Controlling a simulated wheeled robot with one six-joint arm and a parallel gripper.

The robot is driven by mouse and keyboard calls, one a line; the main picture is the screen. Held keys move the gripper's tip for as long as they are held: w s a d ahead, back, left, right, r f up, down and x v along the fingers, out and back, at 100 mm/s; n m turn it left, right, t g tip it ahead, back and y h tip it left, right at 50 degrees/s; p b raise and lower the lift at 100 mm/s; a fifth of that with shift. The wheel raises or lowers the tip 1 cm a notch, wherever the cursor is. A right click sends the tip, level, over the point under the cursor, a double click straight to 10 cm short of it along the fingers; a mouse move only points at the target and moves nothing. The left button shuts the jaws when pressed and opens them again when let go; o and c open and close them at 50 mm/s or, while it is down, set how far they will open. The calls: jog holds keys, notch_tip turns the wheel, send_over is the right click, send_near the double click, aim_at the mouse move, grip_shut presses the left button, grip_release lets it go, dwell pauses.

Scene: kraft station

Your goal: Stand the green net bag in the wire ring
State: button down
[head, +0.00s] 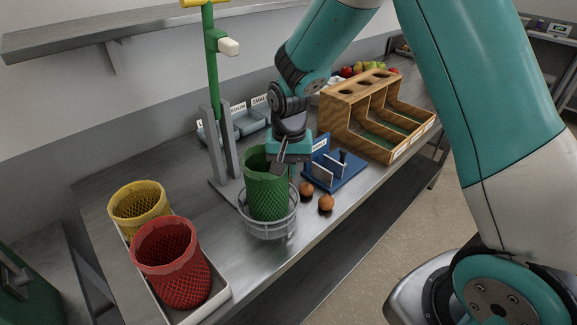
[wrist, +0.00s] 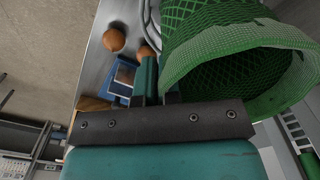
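The green net bag (head: 267,190) stands nearly upright within the wire ring (head: 269,228), its upper half above the ring's top. How its base rests is hard to see through the wires. My gripper (head: 287,158) is at the right side of the bag's rim, pointing down. In the wrist view the bag's pale green rim (wrist: 215,52) opens toward the camera, right beside my fingers (wrist: 160,82). The fingers are close together and look shut on the rim, though their tips are partly hidden. Part of the wire ring also shows in the wrist view (wrist: 148,22).
A yellow net bag (head: 139,206) and a red net bag (head: 175,262) stand in a pale tray (head: 216,294) at the front left. A green post (head: 212,75) rises behind the ring. Two brown round items (head: 326,203), a blue fixture (head: 340,180) and a wooden rack (head: 345,118) are right.

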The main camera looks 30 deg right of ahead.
jog(key=shift+f, duration=0.3)
jog(key=c, duration=1.3)
grip_release()
jog(key=shift+c, duration=0.2)
notch_tip(320, 180, up, 13)
jog(key=b, duration=0.2)
jog(key=s+a+r+n+y, duration=0.1)
jog(key=s+a+n, duration=0.2)
jog(key=s, duration=0.5)
jog(key=s+a+r+n+y, duration=0.1)
jog(key=s+a+n, duration=0.2)
jog(key=s+n, duration=0.2)
jog(key=s+a+r+n+y, duration=0.1)
jog(key=s+n, duration=0.3)
jog(key=s, duration=0.7)
jog(key=shift+s+a+n+y, duration=0.15)
jog(key=shift+a+n+y, duration=0.15)
jog(key=shift+a+y, duration=0.45)
